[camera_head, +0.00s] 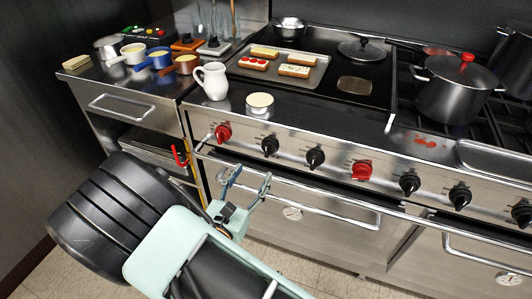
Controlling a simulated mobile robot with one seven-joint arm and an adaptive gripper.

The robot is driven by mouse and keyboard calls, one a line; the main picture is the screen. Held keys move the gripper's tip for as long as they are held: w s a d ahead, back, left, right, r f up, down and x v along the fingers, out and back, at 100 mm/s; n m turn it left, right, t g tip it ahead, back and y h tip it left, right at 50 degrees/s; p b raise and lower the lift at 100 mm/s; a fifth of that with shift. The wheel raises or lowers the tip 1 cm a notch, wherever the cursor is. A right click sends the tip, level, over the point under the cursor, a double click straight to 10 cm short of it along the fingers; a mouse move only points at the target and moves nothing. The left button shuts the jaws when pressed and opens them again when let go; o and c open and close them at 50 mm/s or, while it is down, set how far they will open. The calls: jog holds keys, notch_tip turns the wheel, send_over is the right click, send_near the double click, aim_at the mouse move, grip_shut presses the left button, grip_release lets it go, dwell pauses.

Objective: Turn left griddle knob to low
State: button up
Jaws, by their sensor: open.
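A row of knobs runs along the steel front panel of the range. At its left end is a red knob (223,133), then a black knob (270,146), another black knob (315,158) and a second red knob (361,171). The dark griddle (372,62) lies above them; which knob is its left one is not plainly marked, and the settings are too small to read. My gripper (251,177) is open and empty, its fingers pointing up toward the panel. It is below the leftmost red knob and the first black knob, apart from both.
A long oven handle (320,200) runs below the panel, near my gripper. A white pitcher (214,82) and a small filled bowl (260,105) stand above the left knobs. A tray of toasts (290,82) lies behind. More black knobs (409,183) continue right. A red-handled lever (179,156) stands left.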

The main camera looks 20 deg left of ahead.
aim_at(266, 153)
jog(key=w, duration=0.6)
jog(key=w+d, duration=0.1)
jog(key=w, duration=0.3)
jog(key=shift+w, duration=0.1)
jog(key=shift+c, duration=0.6)
jog(key=c, duration=1)
